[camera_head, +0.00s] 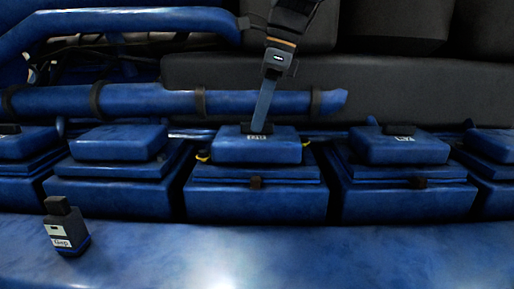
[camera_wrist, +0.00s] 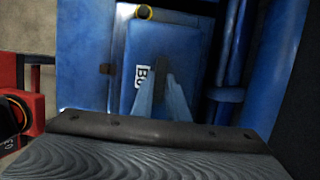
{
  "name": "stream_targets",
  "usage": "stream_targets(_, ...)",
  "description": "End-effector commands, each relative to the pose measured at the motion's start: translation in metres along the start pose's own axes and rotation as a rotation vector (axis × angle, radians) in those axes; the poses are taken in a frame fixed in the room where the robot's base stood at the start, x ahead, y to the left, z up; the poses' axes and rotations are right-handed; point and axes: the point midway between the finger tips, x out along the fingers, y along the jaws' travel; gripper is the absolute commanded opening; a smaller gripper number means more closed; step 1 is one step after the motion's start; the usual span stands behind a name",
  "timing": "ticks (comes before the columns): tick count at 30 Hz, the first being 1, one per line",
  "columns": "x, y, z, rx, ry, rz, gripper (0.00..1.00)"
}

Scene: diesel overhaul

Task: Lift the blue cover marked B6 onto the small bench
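The blue cover marked B6 (camera_head: 258,150) sits on its blue housing in the middle of the row in the head view. It also fills the middle of the wrist view (camera_wrist: 190,55), where its white label shows beside the fingers. My gripper (camera_head: 258,126) reaches down from above to the dark handle on top of the cover. In the wrist view its two pale blue fingers (camera_wrist: 161,84) stand a little apart at the handle, one on each side. Whether they press on it cannot be told. I cannot make out the small bench in either view.
Similar blue covers stand close on the left (camera_head: 120,141) and right (camera_head: 398,146). A blue pipe (camera_head: 150,100) runs behind the row. A black labelled device (camera_head: 65,228) stands on the blue front ledge (camera_head: 300,255). A red object (camera_wrist: 28,95) is at the wrist view's left.

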Motion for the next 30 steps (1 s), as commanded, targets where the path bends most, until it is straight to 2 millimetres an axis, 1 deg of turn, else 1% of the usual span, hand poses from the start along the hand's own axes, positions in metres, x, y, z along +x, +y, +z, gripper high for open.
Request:
stream_targets(10, -0.001, 0.0, 0.001, 0.0, -0.001, -0.001, 0.0)
stream_targets(14, -0.008, -0.001, 0.003, -0.001, -0.002, -0.003, 0.0)
stream_targets(17, -0.02, -0.001, 0.006, -0.002, -0.002, -0.005, 0.0)
stream_targets(27, -0.077, -0.001, 0.022, -0.002, -0.002, -0.004, 0.0)
stream_targets(30, -0.088, -0.001, 0.025, -0.001, -0.001, -0.003, 0.0)
